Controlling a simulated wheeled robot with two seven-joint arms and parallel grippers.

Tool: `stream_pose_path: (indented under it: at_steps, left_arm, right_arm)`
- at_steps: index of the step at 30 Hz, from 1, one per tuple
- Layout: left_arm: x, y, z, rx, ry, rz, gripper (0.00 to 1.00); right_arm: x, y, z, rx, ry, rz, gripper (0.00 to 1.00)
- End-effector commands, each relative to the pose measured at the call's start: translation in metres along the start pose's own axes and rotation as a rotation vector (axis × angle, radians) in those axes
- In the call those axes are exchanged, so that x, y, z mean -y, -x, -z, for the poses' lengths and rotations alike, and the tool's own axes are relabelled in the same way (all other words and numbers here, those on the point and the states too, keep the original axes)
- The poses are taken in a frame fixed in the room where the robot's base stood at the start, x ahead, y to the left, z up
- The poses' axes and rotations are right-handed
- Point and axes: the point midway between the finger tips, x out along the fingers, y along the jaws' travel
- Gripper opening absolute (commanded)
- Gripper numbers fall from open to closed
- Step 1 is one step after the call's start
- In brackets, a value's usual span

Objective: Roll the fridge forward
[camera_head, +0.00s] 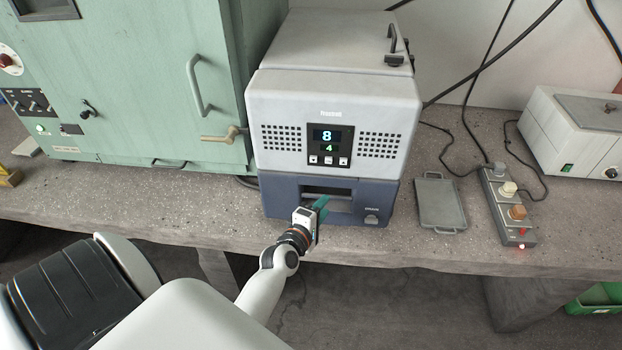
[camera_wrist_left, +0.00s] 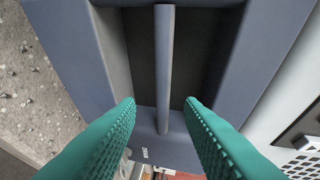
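The fridge (camera_head: 335,105) is a box with a pale grey upper body, a lit display reading 8 over 4, and a blue-grey lower front. It stands upright on the bench. A horizontal bar handle (camera_head: 328,192) crosses a recess in the lower front. My left gripper (camera_head: 322,204), with green fingers, is at this recess. In the left wrist view, the bar (camera_wrist_left: 164,65) lies in line with the gap between the open fingers (camera_wrist_left: 160,102), with space on both sides. I cannot tell how deep the bar sits between them. My right gripper is not in view.
A green cabinet (camera_head: 130,90) stands close on the fridge's left. To its right are a grey tray (camera_head: 440,205), a switch box (camera_head: 508,210) with cables, and a white box (camera_head: 570,135). A strip of bare concrete bench (camera_head: 350,237) lies in front of the fridge, ending at the front edge.

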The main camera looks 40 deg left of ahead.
Motion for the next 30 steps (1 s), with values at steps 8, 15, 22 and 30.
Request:
stream_pose_path:
  at_steps: [8,15,22,30]
  left_arm:
    - [-0.003,0.056,0.0,0.0,0.0,-0.003,0.34]
    - [-0.001,0.074,0.001,-0.001,0.0,-0.002,0.34]
    - [-0.001,0.074,0.001,-0.001,0.0,-0.002,0.34]
    - [-0.001,0.074,0.001,-0.001,0.0,-0.002,0.34]
  right_arm:
    - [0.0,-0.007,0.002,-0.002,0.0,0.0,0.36]
    - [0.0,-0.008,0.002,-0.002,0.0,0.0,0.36]
    - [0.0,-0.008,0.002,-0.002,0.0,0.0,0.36]
    - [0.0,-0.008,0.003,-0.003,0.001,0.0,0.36]
